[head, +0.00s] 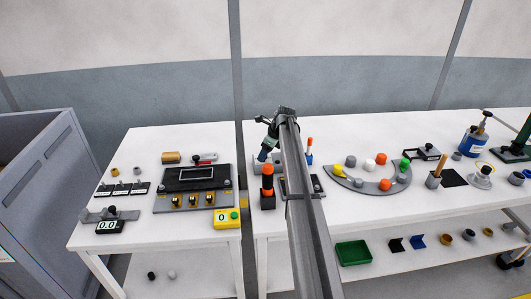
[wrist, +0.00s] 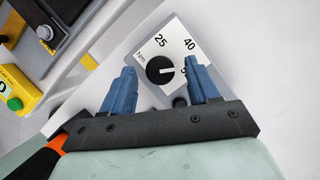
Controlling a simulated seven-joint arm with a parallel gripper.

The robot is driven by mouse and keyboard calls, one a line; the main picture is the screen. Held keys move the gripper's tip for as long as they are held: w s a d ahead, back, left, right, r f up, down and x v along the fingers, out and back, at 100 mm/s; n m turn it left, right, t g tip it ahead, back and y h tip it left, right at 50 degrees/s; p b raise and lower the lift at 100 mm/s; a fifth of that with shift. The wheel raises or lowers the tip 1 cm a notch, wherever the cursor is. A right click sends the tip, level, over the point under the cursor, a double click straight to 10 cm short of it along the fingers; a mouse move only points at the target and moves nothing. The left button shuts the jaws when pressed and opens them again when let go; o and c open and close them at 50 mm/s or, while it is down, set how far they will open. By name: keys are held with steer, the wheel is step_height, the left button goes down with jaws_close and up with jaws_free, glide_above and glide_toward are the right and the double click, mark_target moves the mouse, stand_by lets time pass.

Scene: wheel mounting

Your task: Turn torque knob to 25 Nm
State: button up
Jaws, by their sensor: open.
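The torque knob (wrist: 160,69) is round and black with a white pointer line. It sits on a pale dial plate (wrist: 141,52) marked Nm, 25 and 40, with another number partly hidden by my right finger. The pointer faces right in the wrist view, away from the 25 at the upper left. My gripper (wrist: 160,66) is open, with one blue finger on each side of the knob and visible gaps between. I cannot tell how high the fingertips are above the plate. In the head view my gripper (head: 263,155) is small, and the knob cannot be made out.
An orange-and-black upright tool (head: 267,187) stands close to my gripper. A yellow box with a green button (head: 227,218) is on the left table. A curved grey tray (head: 352,184) with coloured caps lies to the right.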

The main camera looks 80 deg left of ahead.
steer(key=c, duration=1)
steer(key=shift+c, duration=0.2)
steer(key=shift+n, duration=0.3)
steer(key=n, duration=0.1)
steer(key=n+h, duration=0.1)
steer(key=n, duration=0.2)
steer(key=shift+a+g+h, duration=0.3)
steer(key=shift+g+h, duration=0.1)
steer(key=n+h, duration=0.1)
steer(key=n, duration=0.4)
steer(key=shift+a+h, duration=0.1)
steer(key=shift+h, duration=0.3)
steer(key=shift+n, duration=0.4)
